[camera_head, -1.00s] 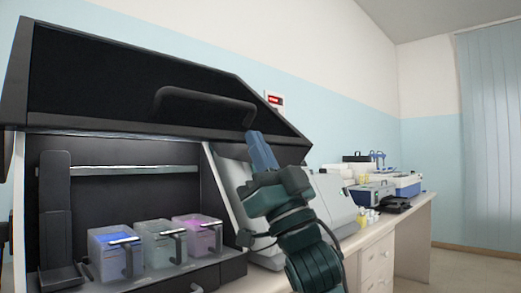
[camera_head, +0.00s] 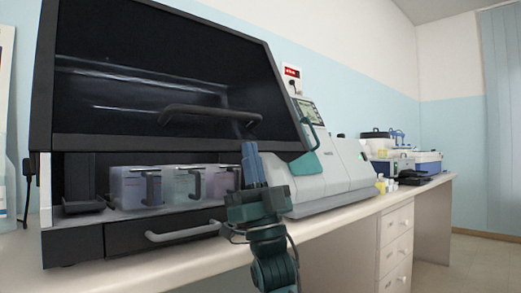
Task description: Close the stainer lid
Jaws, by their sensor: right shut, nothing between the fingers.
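The stainer (camera_head: 75,243) stands on the bench at left. Its dark see-through lid (camera_head: 110,75) is partly lowered, with a gap under its lower edge. The black lid handle (camera_head: 205,110) runs across the lid's front. My right gripper (camera_head: 250,148) is shut and empty, its blue fingers pointing up just below the right end of the handle. I cannot tell whether the fingertips touch the handle or the lid. Three staining containers, one (camera_head: 137,188) at left, one (camera_head: 180,186) in the middle and one (camera_head: 217,180) at right, show through the gap. My left gripper is not in view.
A grey drawer handle (camera_head: 183,234) sticks out low on the stainer's front. A white instrument (camera_head: 325,180) stands close to the right, with blue-and-white equipment (camera_head: 427,160) farther along. The white bench (camera_head: 340,213) has a clear front strip.

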